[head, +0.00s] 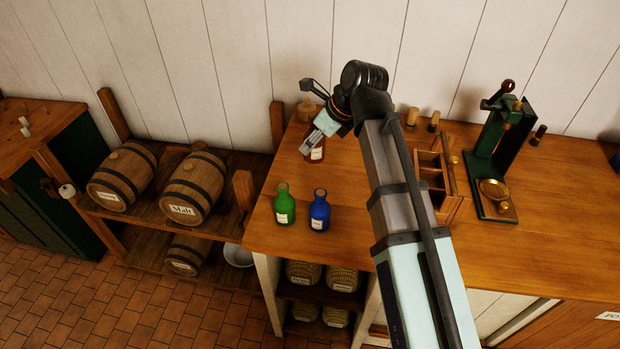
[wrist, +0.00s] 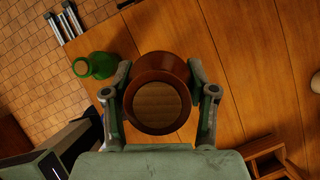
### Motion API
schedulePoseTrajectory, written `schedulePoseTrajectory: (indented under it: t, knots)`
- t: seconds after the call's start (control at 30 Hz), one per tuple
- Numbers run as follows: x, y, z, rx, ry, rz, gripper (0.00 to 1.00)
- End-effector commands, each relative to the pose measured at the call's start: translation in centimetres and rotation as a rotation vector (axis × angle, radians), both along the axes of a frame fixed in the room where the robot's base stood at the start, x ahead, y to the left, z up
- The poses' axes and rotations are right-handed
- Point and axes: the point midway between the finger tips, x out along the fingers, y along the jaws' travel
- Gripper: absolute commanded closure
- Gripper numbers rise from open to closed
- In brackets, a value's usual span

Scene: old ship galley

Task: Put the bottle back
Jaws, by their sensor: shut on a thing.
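A brown bottle (head: 316,155) with a pale label is at the counter's left rear in the head view. My gripper (head: 322,138) is shut around it from above, and I cannot tell whether its base touches the counter. In the wrist view the brown bottle (wrist: 160,106) sits between both fingers, its round top facing the camera. A green bottle (head: 284,206) and a blue bottle (head: 320,212) stand upright nearer the counter's front left edge. The green bottle (wrist: 96,65) also shows in the wrist view. A divided wooden caddy (head: 447,211) is partly hidden behind my arm.
The wooden counter (head: 372,163) has bare space around the bottles. A green press-like device (head: 490,150) with a brass pan stands to the right. A light wooden object (head: 307,110) stands behind my gripper. Barrels (head: 195,187) rest on a lower rack to the left.

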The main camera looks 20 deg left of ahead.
Motion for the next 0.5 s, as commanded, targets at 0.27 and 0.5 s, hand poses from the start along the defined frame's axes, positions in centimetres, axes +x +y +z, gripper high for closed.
schedulePoseTrajectory:
  t: [0.27, 0.5]
  knots:
    - [-0.2, 0.0, -6.2, 0.0, 0.003, 0.001, 0.92]
    - [0.0, 0.0, -9.2, 0.001, 0.001, 0.0, 0.92]
